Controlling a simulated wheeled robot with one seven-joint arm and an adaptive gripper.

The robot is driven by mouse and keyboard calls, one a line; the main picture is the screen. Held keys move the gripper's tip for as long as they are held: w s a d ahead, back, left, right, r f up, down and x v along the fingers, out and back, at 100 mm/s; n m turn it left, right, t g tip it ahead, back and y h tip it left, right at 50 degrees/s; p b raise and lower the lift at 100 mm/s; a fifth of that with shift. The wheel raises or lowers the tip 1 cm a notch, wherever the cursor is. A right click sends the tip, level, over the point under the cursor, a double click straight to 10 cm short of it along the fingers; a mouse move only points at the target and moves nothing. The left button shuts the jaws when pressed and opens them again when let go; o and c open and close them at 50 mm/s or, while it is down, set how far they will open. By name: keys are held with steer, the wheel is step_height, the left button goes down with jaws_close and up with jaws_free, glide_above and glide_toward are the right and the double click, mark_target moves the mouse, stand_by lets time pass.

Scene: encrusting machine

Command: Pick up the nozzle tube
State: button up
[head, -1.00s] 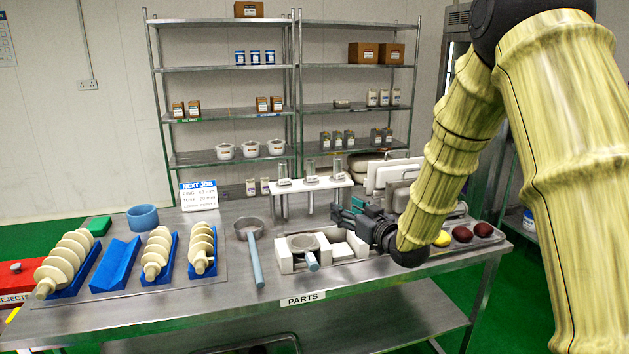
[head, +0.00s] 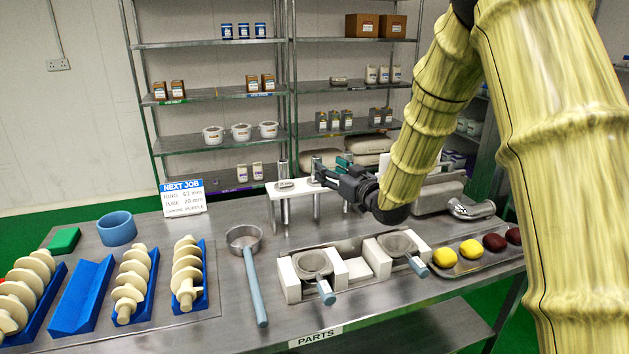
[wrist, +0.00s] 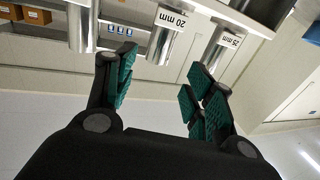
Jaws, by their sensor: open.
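Metal nozzle tubes hang upright in a white rack (head: 272,197) at the back of the table. In the wrist view, upside down, the middle tube (wrist: 160,46) carries a 20 mm label, and the tube at right (wrist: 207,57) a 25 mm label. A third tube (wrist: 82,28) is at left, its label out of view. My gripper (head: 332,172) is at the rack's right part and hides some of it. In the wrist view, my gripper (wrist: 163,72) is open and empty, with the 20 mm tube ahead, in line with the gap between the fingers.
A sign (head: 183,197) reads NEXT JOB, with tube 20 mm. In front of the rack are a long-handled ring (head: 244,238) and a white fixture (head: 289,278) with two handled rings. Blue holders with cream augers (head: 186,272) stand at left. Shelving is behind.

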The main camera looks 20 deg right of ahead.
steer(key=w, duration=0.1)
steer(key=w+f, duration=0.1)
steer(key=w, duration=0.2)
steer(key=shift+a+f, duration=0.25)
steer(key=shift+w, duration=0.1)
steer(key=shift+r+p, duration=0.3)
steer(key=x, duration=0.3)
steer(key=p+x, duration=0.1)
steer(key=shift+w+f, duration=0.15)
steer(key=shift+f, duration=0.2)
steer(key=shift+a+r, duration=0.1)
steer(key=shift+r, duration=0.05)
steer(key=shift+c, duration=0.3)
jaws_close()
